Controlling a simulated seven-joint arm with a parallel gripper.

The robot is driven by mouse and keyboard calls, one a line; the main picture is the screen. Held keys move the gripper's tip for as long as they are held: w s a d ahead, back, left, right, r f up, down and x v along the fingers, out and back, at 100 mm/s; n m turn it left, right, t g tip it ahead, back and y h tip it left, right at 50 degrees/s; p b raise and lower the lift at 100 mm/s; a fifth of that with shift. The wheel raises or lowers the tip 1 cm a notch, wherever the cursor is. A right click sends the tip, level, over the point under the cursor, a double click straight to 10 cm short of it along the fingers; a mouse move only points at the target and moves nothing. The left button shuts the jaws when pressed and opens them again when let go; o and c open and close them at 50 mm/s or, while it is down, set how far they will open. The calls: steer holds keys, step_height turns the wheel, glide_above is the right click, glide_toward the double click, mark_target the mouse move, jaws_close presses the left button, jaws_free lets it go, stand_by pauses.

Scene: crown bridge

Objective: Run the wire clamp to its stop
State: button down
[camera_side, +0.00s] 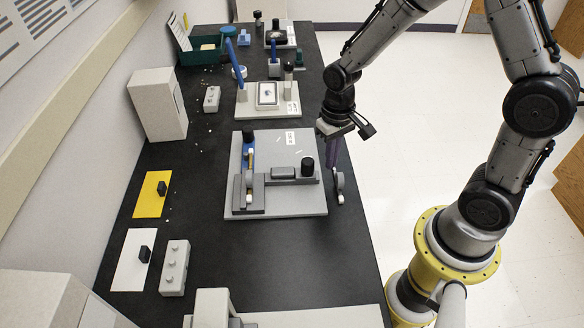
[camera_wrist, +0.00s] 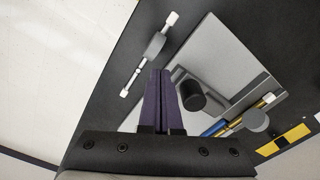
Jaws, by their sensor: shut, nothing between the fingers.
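A grey instrument board (camera_side: 311,203) lies on the black bench. I cannot tell which part is the wire clamp. The black knob (camera_wrist: 192,95) also shows in the wrist view, just right of my fingers. My gripper (camera_wrist: 160,72) is shut and empty, its purple fingers together. In the side view my gripper (camera_side: 338,165) is at the board's right edge, apart from the knob.
A grey piece with white-ended rod (camera_wrist: 155,45) lies off the board, near my fingertips; it also shows in the side view (camera_side: 340,185). Farther back stands another instrument (camera_side: 266,95). Yellow (camera_side: 153,195) and white (camera_side: 132,260) plates lie at left. Bench between is clear.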

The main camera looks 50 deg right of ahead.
steer(key=shift+w+a, duration=0.3)
steer(key=shift+w, duration=0.05)
steer(key=shift+w+a, duration=0.45)
